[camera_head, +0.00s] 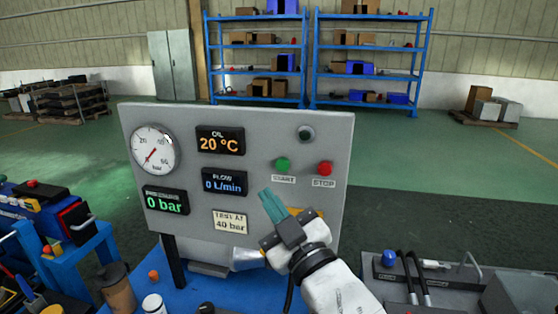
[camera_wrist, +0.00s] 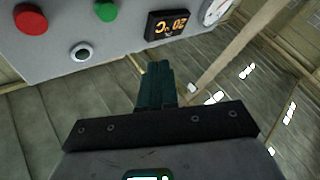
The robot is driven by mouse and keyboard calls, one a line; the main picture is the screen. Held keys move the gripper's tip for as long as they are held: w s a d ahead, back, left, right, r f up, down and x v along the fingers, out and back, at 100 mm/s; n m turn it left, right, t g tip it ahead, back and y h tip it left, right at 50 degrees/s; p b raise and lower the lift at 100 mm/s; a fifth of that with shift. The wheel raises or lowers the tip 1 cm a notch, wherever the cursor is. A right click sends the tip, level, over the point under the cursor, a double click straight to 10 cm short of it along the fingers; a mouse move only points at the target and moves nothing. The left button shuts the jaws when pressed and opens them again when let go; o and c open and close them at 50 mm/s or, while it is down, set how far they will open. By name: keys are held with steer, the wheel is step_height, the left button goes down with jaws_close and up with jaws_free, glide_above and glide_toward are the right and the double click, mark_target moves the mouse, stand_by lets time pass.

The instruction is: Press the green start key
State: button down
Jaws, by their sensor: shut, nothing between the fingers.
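The green start key (camera_head: 283,164) is a round button on the grey panel (camera_head: 260,128), above a START label. The red stop key (camera_head: 325,168) is to its right. My gripper (camera_head: 267,193) has teal fingers, shut and empty, below and slightly left of the green key in the head view. In the wrist view the green key (camera_wrist: 106,11) is at the top, left of the fingers (camera_wrist: 158,70), with the red key (camera_wrist: 31,20) farther left. The fingertips appear apart from the green key; their exact distance from the panel is hard to tell.
A gauge (camera_head: 153,150) and several displays, including one reading 20 °C (camera_head: 220,141), fill the panel's left side. A dark round knob or lamp (camera_head: 306,133) is above the keys. A blue bench (camera_head: 235,292) with cups lies below. Shelves (camera_head: 367,60) stand far behind.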

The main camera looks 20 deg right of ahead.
steer(key=shift+w+r, duration=0.1)
stand_by(0.3)
steer(key=shift+w+d+b, duration=0.2)
steer(key=shift+w+d, duration=0.65)
steer(key=shift+w, duration=0.3)
steer(key=shift+w+d+b, duration=0.25)
steer(key=shift+w+d, duration=0.6)
steer(key=shift+w, duration=0.3)
steer(key=shift+w+d+b, duration=0.2)
steer(key=shift+w+d, duration=0.65)
steer(key=shift+w, duration=0.3)
steer(key=shift+w, duration=0.1)
steer(key=shift+w+d, duration=0.25)
steer(key=shift+w+d+b, duration=0.3)
steer(key=shift+w+b, duration=0.05)
steer(key=shift+w, duration=0.05)
stand_by(0.4)
steer(key=shift+s+a, duration=0.1)
stand_by(0.3)
steer(key=shift+s+a, duration=0.4)
steer(key=shift+s, duration=0.25)
steer(key=shift+a, duration=0.1)
steer(key=shift+s+a+p, duration=0.35)
steer(key=shift+s+a, duration=0.35)
steer(key=shift+s, duration=0.35)
steer(key=shift+s+a+p, duration=0.35)
steer(key=shift+s+a, duration=0.35)
steer(key=shift+s, duration=0.3)
